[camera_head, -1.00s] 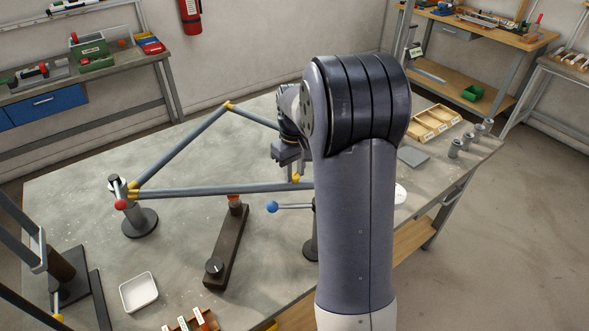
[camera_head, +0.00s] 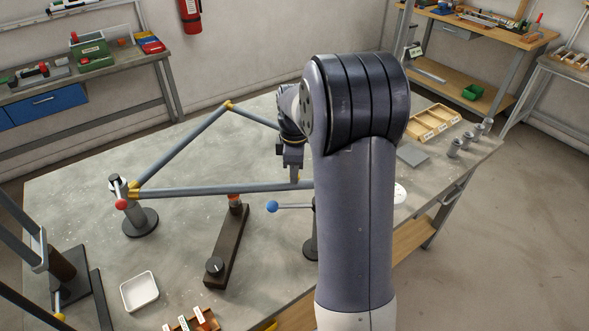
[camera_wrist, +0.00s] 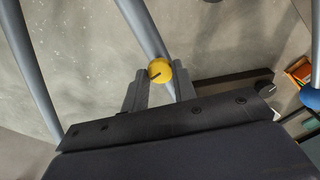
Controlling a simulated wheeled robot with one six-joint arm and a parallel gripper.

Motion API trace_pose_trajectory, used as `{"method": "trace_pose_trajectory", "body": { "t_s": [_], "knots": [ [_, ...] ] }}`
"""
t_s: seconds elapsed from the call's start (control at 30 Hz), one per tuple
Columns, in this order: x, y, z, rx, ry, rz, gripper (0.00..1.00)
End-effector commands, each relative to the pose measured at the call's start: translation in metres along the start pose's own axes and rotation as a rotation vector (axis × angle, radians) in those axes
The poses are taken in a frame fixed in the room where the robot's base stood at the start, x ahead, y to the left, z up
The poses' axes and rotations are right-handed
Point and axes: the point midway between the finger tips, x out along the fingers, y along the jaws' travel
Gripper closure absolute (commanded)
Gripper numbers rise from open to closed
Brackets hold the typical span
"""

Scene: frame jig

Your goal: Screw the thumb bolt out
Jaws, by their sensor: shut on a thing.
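The thumb bolt (camera_wrist: 159,70) has a round yellow head with a dark line across it. In the wrist view it sits between the two fingertips of my gripper (camera_wrist: 160,82), which is shut on it. The bolt is at the grey tube frame (camera_wrist: 144,30), whose tube passes beneath it. In the head view my gripper (camera_head: 295,178) points down at the right part of the frame's front tube (camera_head: 220,190). The bolt is hardly visible there, and my arm hides the frame's right end. How deep the bolt sits cannot be told.
A clamp post with a red knob (camera_head: 121,204) holds the frame's left corner. A blue-ended lever (camera_head: 272,206) and a dark brown bar (camera_head: 228,245) are in front of the frame. A white tray (camera_head: 140,292) lies at front left. Bare tabletop (camera_head: 65,200) shows at left.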

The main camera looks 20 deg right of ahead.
Motion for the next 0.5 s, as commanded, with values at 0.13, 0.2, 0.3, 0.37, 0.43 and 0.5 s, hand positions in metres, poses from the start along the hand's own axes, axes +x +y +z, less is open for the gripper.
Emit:
{"method": "trace_pose_trajectory", "body": {
  "t_s": [0.13,0.2,0.3,0.37,0.43,0.5],
  "knots": [
    [0.0023,-0.0013,0.0004,-0.061,-0.002,-0.006,0.97],
    [0.0024,-0.0013,0.0004,-0.081,-0.002,-0.006,0.97],
    [0.0025,-0.0014,0.0004,-0.101,-0.002,-0.006,0.97],
    [0.0025,-0.0014,0.0004,-0.109,-0.002,-0.007,0.97],
    [0.0025,-0.0014,0.0004,-0.114,-0.002,-0.007,0.97],
    [0.0026,-0.0015,0.0004,-0.116,-0.002,-0.007,0.97]
  ]
}}
